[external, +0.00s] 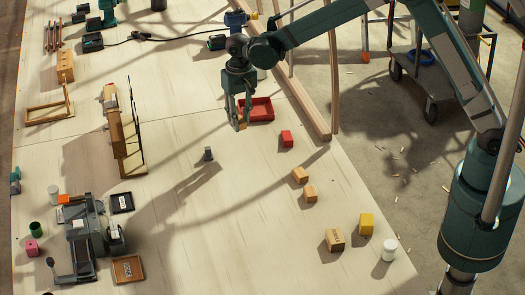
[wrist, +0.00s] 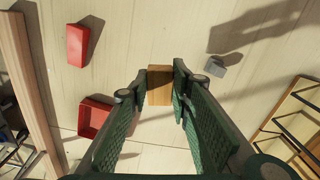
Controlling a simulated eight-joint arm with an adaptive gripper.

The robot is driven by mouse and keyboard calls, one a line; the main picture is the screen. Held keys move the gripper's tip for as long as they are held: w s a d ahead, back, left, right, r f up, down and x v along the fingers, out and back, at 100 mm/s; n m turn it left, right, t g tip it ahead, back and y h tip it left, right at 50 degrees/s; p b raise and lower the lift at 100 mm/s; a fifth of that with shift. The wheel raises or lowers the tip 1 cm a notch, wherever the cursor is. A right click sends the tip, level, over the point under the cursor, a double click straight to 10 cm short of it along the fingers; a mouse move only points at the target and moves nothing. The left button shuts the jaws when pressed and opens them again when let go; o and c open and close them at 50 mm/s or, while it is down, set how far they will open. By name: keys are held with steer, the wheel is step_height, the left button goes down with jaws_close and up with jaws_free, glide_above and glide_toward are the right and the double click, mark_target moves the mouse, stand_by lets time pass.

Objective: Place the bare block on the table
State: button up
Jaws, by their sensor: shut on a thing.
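A plain wooden block (wrist: 160,85), with no marking on the face I see, is between the fingers of my gripper (wrist: 160,80) in the wrist view. The fingers are shut on its two sides. In the external view my gripper (external: 240,118) points down beside the red tray (external: 268,116), with a little of the block (external: 242,126) showing at the fingertips. The block appears to be above the table (external: 240,210), apart from its surface. Its far side is hidden.
A red block (external: 287,138) and small grey piece (external: 208,154) stand nearby. Wooden blocks (external: 300,175), a yellow block (external: 366,223) and a white cylinder (external: 389,249) are at the front right. Bent laths (external: 308,100) line the right edge. The middle table is clear.

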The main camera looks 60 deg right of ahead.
steer(key=s+a, duration=0.6)
steer(key=s, duration=0.7)
steer(key=s+a+m, duration=0.1)
steer(key=s+a, duration=0.5)
steer(key=s, duration=0.8)
steer(key=s+a+m, duration=0.1)
steer(key=s+a, duration=0.6)
steer(key=s, duration=0.6)
steer(key=shift+s+r, duration=0.15)
steer(key=shift+s, duration=0.15)
steer(key=shift+f+b, duration=0.45)
steer(key=shift+f, duration=2.45)
steer(key=shift+f, duration=2.1)
